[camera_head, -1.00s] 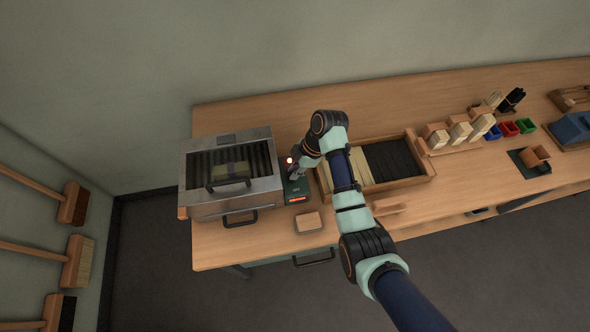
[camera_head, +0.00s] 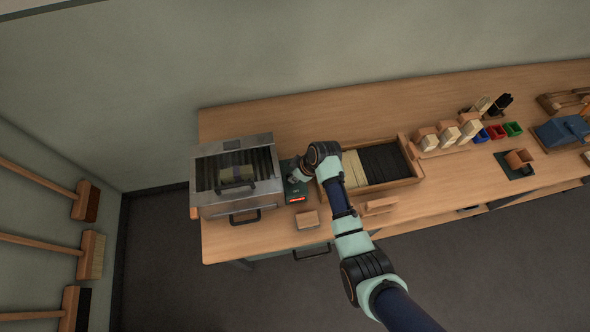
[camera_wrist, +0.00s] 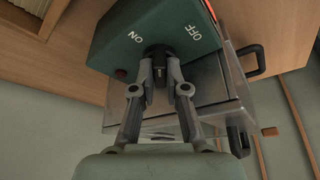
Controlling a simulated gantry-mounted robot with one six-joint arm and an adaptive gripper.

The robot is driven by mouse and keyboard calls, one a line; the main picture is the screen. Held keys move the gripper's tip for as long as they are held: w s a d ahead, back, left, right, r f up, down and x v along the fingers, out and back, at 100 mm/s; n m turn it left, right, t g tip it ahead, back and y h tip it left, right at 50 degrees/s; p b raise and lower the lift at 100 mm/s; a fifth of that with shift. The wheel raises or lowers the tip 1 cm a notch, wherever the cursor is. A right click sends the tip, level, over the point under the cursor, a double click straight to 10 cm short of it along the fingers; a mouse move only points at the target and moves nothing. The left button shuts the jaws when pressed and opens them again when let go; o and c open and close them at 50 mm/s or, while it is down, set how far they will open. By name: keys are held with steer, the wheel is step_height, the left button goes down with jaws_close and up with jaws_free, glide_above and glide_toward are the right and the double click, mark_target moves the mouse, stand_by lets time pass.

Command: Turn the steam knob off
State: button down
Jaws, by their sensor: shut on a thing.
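The green control box (camera_wrist: 135,28) has white ON and OFF labels in the wrist view. The dark steam knob (camera_wrist: 158,52) sits on its face near the lower edge, between the labels. My gripper (camera_wrist: 159,74) is shut on the knob, with one fingertip on each side. The fingers partly cover the knob, and I cannot tell which label it points to. In the head view the green box (camera_head: 298,190) stands right of the metal steamer (camera_head: 236,204), and my arm hides most of the knob.
The steamer has a clear lid with a bundle inside and a front handle (camera_head: 244,217). A wooden tray of bristles (camera_head: 415,175) lies close to the right of my gripper. A small wooden block (camera_head: 307,219) lies in front of the box.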

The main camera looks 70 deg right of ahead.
steer(key=m+p, duration=0.1)
steer(key=m+h+p, duration=0.1)
steer(key=m, duration=0.1)
steer(key=m+g+h+p, duration=0.1)
steer(key=m+p, duration=0.1)
steer(key=shift+w+a+r, duration=0.1)
steer(key=shift+a+r, duration=0.1)
steer(key=shift+a, duration=0.1)
steer(key=m, duration=0.2)
steer(key=m+g+h+p, duration=0.1)
steer(key=m, duration=0.2)
steer(key=shift+w+a+f+h, duration=0.15)
steer(key=shift+h, duration=0.15)
steer(key=shift+m, duration=0.4)
steer(key=c, duration=1.2)
jaws_free()
steer(key=shift+f, duration=0.1)
